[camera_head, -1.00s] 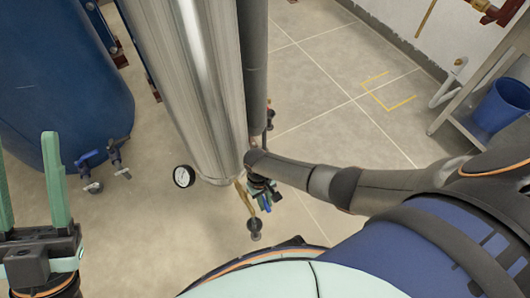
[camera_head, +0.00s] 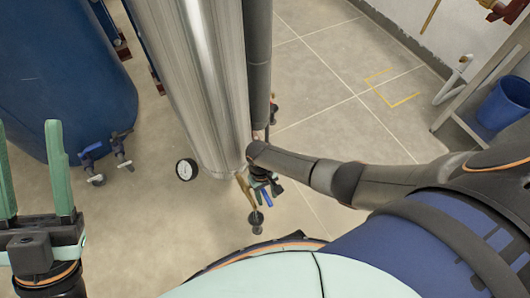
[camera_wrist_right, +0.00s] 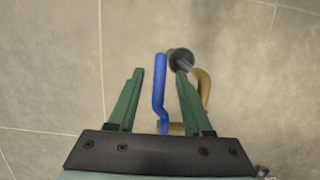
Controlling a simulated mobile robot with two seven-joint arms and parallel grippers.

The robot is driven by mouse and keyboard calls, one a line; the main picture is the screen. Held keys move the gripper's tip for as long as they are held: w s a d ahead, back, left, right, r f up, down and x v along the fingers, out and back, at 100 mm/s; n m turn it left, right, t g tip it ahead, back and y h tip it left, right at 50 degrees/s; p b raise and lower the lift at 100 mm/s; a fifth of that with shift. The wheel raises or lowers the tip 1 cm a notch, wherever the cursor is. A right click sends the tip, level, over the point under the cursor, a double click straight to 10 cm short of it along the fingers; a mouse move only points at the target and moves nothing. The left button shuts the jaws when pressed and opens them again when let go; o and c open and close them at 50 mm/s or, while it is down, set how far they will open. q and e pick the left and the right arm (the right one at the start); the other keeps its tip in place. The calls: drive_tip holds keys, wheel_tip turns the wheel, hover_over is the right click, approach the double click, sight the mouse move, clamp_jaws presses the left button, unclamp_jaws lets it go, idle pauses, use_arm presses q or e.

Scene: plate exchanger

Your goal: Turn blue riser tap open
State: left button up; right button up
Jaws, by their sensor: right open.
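The blue riser tap is a bent blue lever (camera_wrist_right: 160,90) on a brass pipe (camera_wrist_right: 203,92) with a dark round end. In the right wrist view the lever stands between the two green fingers of my right gripper (camera_wrist_right: 159,73), with gaps on both sides. That gripper is open. In the head view my right gripper (camera_head: 265,182) is small and low beside the foot of the steel column, and the lever is partly hidden there. My left gripper (camera_head: 27,125) is open and empty at the left edge.
A tall steel column (camera_head: 207,90) and a grey pipe (camera_head: 257,60) stand close to my right gripper. A round gauge (camera_head: 186,170) sits at the column's foot.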

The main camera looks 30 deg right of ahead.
sight(267, 197)
drive_tip(key=shift+p+v, duration=0.5)
drive_tip(key=shift+v, duration=0.55)
drive_tip(key=shift+r, duration=0.5)
drive_tip(key=p+v, duration=0.2)
drive_tip(key=v, duration=0.2)
drive_tip(key=shift+p, duration=0.3)
use_arm(q)
drive_tip(key=w+f+n+g+y, duration=0.2)
drive_tip(key=f+n+y, duration=0.1)
drive_tip(key=f, duration=0.4)
drive_tip(key=w+a+f+n+g+y+p, duration=0.1)
drive_tip(key=w+f+n+g+y, duration=0.1)
drive_tip(key=f, duration=0.6)
drive_tip(key=w+a+f+n+g+y+p, duration=0.1)
drive_tip(key=w+f+n+g+y, duration=0.1)
drive_tip(key=f+y, duration=0.4)
wheel_tip(267, 197, down, 2)
drive_tip(key=shift+f+n+g, duration=0.1)
drive_tip(key=shift+n+g, duration=0.7)
drive_tip(key=shift+n, duration=0.1)
use_arm(e)
drive_tip(key=v, duration=0.4)
drive_tip(key=shift+w+r, duration=0.15)
drive_tip(key=shift+r, duration=0.15)
use_arm(q)
drive_tip(key=shift+a, duration=0.1)
use_arm(e)
drive_tip(key=shift+c, duration=0.2)
